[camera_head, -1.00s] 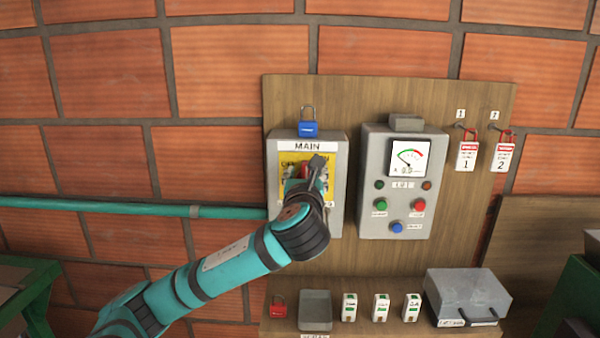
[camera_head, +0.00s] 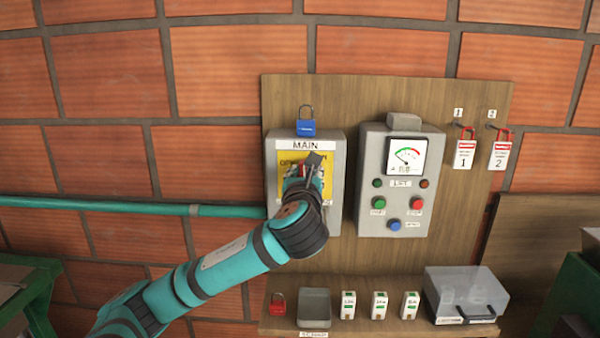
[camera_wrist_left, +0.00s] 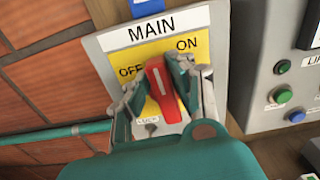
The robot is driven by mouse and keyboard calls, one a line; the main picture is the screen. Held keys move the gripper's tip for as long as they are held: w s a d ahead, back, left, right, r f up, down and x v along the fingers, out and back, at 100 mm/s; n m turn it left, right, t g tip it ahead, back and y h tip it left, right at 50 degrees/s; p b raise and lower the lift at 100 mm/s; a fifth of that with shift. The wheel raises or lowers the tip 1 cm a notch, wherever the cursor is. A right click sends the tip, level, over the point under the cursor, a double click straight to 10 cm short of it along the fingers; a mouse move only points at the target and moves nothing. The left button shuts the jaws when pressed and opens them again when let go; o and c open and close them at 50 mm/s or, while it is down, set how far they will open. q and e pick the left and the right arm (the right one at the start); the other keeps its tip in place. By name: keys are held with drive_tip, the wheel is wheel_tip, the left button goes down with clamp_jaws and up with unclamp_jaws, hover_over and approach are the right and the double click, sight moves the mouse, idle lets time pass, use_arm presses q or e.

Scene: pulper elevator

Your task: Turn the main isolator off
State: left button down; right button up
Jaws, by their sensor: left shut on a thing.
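The main isolator (camera_head: 336,147) is a grey box labelled MAIN on the wooden panel. Its red handle (camera_wrist_left: 162,90) sits on a yellow plate (camera_wrist_left: 202,47) marked OFF at left and ON at right. In the left wrist view the handle is tilted slightly left of upright, its top between the two words. My left gripper (camera_head: 308,172) is at the box; in the left wrist view its fingers (camera_wrist_left: 158,88) are on either side of the handle, shut on it. In the head view the gripper hides most of the handle. My right gripper is not in view.
A blue padlock (camera_head: 306,127) sits on top of the box. To the right is the LIFT control box (camera_head: 372,215) with a meter and buttons. Below, a shelf (camera_head: 375,325) holds a red padlock (camera_head: 278,305), small boxes and a clear-lidded case (camera_head: 468,292).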

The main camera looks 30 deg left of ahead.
use_arm(q)
drive_tip(key=n, duration=0.2)
drive_tip(key=shift+s+a+f+n, duration=0.1)
drive_tip(key=shift+s+a+n, duration=0.1)
drive_tip(key=shift+a+n, duration=0.2)
drive_tip(key=n, duration=0.5)
drive_tip(key=a+f+n+b, duration=0.1)
drive_tip(key=n, duration=0.3)
drive_tip(key=s+f+n+b, duration=0.1)
drive_tip(key=n, duration=0.4)
drive_tip(key=shift+a+n, duration=0.3)
drive_tip(key=c, duration=1.4)
unclamp_jaws()
drive_tip(key=shift+o, duration=1.2)
drive_tip(key=shift+w+f, duration=0.1)
drive_tip(key=shift+f, duration=0.05)
